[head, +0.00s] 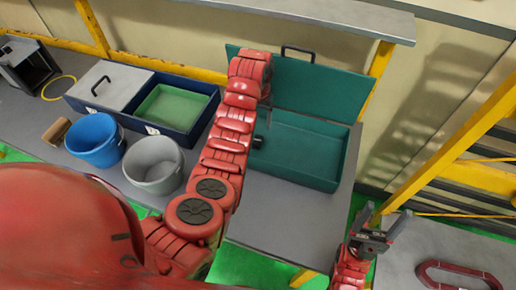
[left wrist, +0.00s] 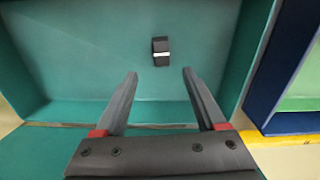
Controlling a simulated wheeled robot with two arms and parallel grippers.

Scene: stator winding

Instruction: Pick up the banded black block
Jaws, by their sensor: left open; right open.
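The banded black block (left wrist: 161,56), dark with a pale band across it, lies on the floor of the teal box (left wrist: 90,112) in the left wrist view. My left gripper (left wrist: 160,76) is open and empty, with its fingers pointing toward the block. The block shows just beyond the gap between the fingertips, with no contact visible. My right gripper (head: 385,219) is open and empty at the lower right.
The teal box has its lid (head: 325,85) raised behind it. To its left are a dark blue box (head: 200,122) with a green inside, a grey bucket (head: 154,165) and a blue bucket (head: 95,140). A red ring-shaped part (head: 455,268) lies on the right table.

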